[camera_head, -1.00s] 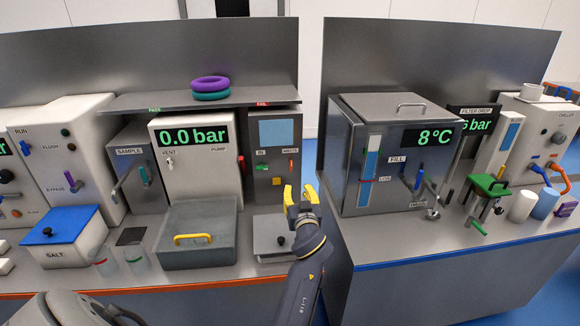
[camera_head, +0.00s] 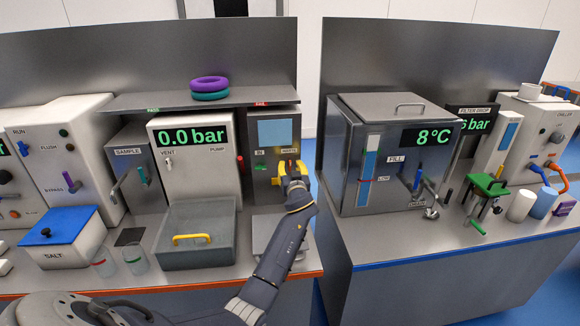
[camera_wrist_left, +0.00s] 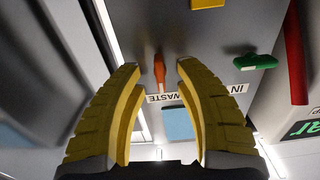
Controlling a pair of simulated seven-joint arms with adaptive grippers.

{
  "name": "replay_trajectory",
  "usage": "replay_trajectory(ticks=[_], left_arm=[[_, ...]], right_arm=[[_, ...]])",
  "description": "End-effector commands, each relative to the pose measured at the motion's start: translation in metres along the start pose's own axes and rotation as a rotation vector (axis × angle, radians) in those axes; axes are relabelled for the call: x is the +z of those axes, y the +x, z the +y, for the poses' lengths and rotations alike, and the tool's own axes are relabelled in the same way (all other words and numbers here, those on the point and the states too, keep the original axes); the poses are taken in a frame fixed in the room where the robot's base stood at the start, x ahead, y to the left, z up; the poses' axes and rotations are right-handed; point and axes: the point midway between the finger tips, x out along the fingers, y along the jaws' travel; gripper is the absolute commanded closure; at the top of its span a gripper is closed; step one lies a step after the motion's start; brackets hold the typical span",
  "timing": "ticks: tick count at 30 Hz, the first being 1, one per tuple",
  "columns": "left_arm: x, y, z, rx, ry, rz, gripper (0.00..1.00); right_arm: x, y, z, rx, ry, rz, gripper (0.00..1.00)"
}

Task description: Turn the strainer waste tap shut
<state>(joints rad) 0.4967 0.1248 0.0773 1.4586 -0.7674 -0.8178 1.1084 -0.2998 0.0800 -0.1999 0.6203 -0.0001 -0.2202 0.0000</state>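The strainer is a grey box (camera_head: 275,135) with a blue panel, standing left of the gap between the benches in the head view. Its waste tap has a small orange handle (camera_wrist_left: 159,71), seen in the left wrist view beside the WASTE label; it lies along the picture's vertical there. The green IN tap handle (camera_wrist_left: 256,62) lies crosswise to it; it also shows in the head view (camera_head: 261,168). My left gripper (camera_head: 290,167) is open, its yellow fingertips (camera_wrist_left: 158,68) on either side of the orange handle, apparently not touching it.
A red handle (camera_wrist_left: 296,55) is close beside the strainer in the left wrist view. A shelf with purple and teal rings (camera_head: 210,86) hangs above. A grey lidded tub (camera_head: 197,235) and the cooler box (camera_head: 365,150) stand either side.

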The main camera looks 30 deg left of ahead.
Motion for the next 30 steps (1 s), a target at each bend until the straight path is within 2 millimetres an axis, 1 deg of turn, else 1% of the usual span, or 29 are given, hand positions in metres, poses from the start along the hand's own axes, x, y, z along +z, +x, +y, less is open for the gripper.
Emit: replay_trajectory(ticks=[1, 6, 18, 27, 30], left_arm=[[-0.0003, 0.0045, -0.0005, -0.001, 0.002, 0.000, 0.67], [-0.0002, 0.0121, -0.0004, -0.001, 0.001, 0.000, 0.67], [-0.0002, 0.0141, -0.0007, -0.001, 0.000, 0.000, 0.66], [-0.0001, 0.0140, -0.0007, -0.001, 0.000, 0.000, 1.00], [-0.0001, 0.0139, -0.0007, -0.001, 0.000, 0.000, 1.00]], right_arm=[[0.0002, 0.0000, 0.0000, 0.000, 0.000, 0.000, 0.56], [0.0003, 0.0000, -0.0001, 0.000, 0.000, 0.000, 0.56], [0.0005, 0.0000, -0.0002, 0.000, 0.000, 0.000, 0.56], [0.0006, 0.0000, -0.0002, 0.000, 0.000, -0.001, 0.56], [0.0006, 0.0000, -0.0002, 0.000, 0.000, -0.001, 0.56]])
